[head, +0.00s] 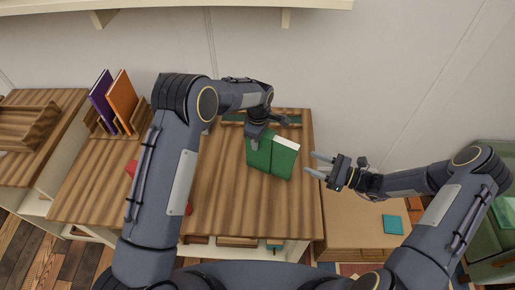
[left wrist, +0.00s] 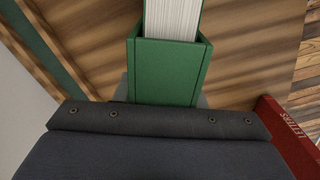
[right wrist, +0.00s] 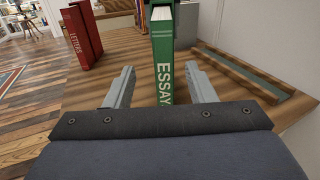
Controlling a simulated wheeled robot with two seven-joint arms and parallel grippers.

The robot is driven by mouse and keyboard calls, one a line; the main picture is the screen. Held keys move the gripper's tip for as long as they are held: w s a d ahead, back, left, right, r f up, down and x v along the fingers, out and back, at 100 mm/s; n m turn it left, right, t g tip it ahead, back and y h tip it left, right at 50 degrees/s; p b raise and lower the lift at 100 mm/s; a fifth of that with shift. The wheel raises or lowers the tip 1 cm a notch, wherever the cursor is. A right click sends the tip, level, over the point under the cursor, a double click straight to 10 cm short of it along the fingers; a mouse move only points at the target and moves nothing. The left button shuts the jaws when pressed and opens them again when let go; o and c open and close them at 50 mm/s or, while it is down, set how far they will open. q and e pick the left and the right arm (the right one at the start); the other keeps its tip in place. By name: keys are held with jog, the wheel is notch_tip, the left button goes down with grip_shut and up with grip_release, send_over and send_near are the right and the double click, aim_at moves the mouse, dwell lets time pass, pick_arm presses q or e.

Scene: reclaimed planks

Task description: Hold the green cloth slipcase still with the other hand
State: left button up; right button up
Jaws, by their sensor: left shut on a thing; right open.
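The green cloth slipcase (head: 259,152) stands on the plank table, and my left gripper (head: 262,133) is shut on it. In the left wrist view the slipcase (left wrist: 166,72) fills the space between the fingers. A green book (head: 284,158) with white pages sticks partly out of its far end, towards my right gripper. The right wrist view shows the book's spine (right wrist: 163,75), lettered "ESSAY", the rest hidden. My right gripper (head: 316,166) is open and empty to the right of the book, its fingers pointing at the spine.
Red books stand left of the slipcase, partly behind my left arm; one reads "LETTERS" (right wrist: 73,38). A purple book (head: 101,98) and an orange book (head: 123,100) stand in a wooden rack at the back left. A shallow wooden tray with a green bottom (right wrist: 240,72) lies along the wall.

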aim_at(281, 150)
jog(key=shift+m, duration=0.3)
jog(key=x, duration=1.2)
jog(key=shift+w+f, duration=0.25)
jog(key=shift+f, duration=0.1)
grip_shut()
jog(key=shift+r, duration=0.25)
jog(key=shift+a, duration=0.15)
dwell(0.4)
jog(key=shift+x, duration=2.1)
jog(key=shift+r, duration=0.15)
